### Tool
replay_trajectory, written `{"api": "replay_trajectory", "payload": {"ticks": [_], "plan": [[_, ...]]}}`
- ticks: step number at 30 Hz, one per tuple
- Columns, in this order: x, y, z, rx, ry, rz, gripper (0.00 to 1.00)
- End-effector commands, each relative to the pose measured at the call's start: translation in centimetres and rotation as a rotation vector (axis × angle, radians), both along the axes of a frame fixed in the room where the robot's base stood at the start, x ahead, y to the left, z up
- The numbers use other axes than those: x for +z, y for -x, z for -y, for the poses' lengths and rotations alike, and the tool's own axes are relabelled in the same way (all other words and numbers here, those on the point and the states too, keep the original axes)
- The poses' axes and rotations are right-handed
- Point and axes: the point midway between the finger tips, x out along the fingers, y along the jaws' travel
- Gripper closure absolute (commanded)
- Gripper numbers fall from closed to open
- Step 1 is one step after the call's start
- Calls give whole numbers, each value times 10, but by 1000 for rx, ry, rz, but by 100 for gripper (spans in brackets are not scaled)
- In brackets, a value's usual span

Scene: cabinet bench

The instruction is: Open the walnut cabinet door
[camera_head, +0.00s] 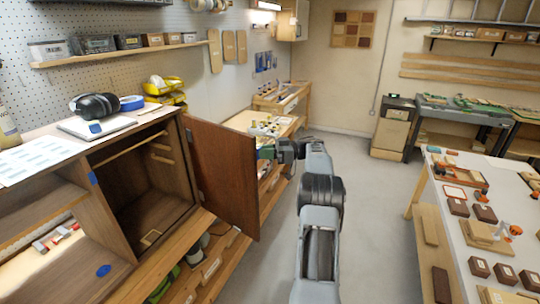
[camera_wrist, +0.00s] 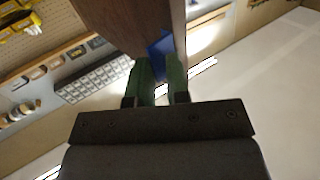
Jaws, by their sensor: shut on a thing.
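The walnut cabinet (camera_head: 118,240) stands at the left in the head view, with its right compartment exposed. Its walnut door (camera_head: 224,180) is swung well out into the room. My gripper (camera_head: 268,151) is at the door's free edge. In the wrist view, my gripper's green fingers (camera_wrist: 159,80) are shut at the edge of the door (camera_wrist: 125,20), where a blue patch (camera_wrist: 161,46) shows between and beyond the tips. The exact contact is partly hidden by the fingers.
A lower wooden shelf (camera_head: 225,258) with bins runs below the door. A white table (camera_head: 500,255) with several small boxes stands at the right. The grey floor (camera_head: 380,230) between is clear.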

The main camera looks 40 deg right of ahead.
Motion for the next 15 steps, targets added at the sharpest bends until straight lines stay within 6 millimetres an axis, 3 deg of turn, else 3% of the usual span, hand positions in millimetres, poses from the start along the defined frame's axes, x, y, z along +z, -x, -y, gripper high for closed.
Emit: {"api": "replay_trajectory", "payload": {"ticks": [3,15], "plan": [[6,-10,-5,19,0,13,100],[9,-14,-6,40,4,17,100]]}}
